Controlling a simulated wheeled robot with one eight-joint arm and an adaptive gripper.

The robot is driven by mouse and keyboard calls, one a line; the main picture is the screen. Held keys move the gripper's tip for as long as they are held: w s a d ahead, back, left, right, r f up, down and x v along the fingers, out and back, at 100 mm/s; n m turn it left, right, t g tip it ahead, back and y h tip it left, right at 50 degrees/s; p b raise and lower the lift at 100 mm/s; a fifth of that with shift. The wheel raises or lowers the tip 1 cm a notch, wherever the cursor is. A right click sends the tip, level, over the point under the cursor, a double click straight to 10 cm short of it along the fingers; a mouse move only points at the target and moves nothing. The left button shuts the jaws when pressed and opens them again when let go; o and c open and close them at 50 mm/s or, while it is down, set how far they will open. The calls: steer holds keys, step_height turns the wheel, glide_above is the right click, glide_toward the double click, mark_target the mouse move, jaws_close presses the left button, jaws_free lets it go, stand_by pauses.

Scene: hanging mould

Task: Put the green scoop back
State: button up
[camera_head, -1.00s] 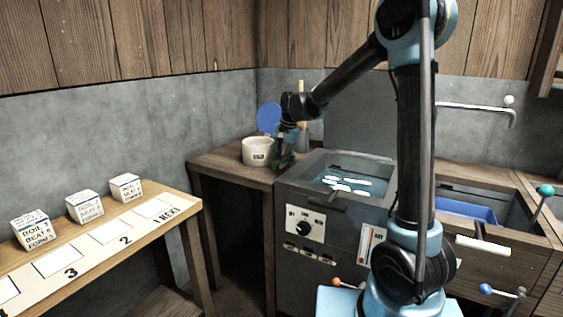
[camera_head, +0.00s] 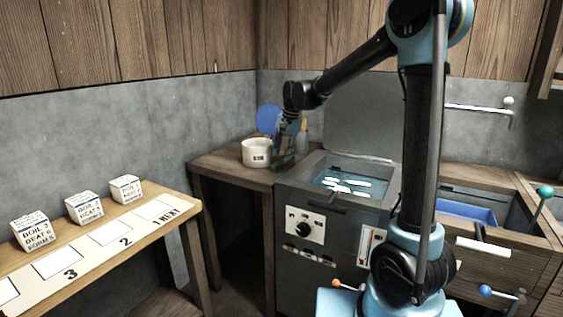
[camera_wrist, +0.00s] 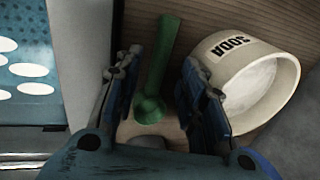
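The green scoop (camera_wrist: 163,60) shows in the wrist view between my gripper's two fingers, with its handle pointing up the picture and its rounded end (camera_wrist: 150,108) near the palm. There are gaps between it and the fingers. My gripper (camera_wrist: 158,85) is open. The white SODA crock (camera_wrist: 212,72) stands just right of the right finger, uncovered, with white powder inside. In the head view my gripper (camera_head: 288,145) is above the wooden counter, right of the crock (camera_head: 256,154), and a bit of the green scoop (camera_head: 283,162) shows low beside it.
A blue round lid (camera_head: 268,119) stands up behind the crock. The open water vat (camera_head: 345,180) with white pieces is to the right. Several white boxes (camera_head: 84,207) stand on the left bench.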

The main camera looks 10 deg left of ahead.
steer(key=v, duration=0.7)
steer(key=shift+r, duration=0.3)
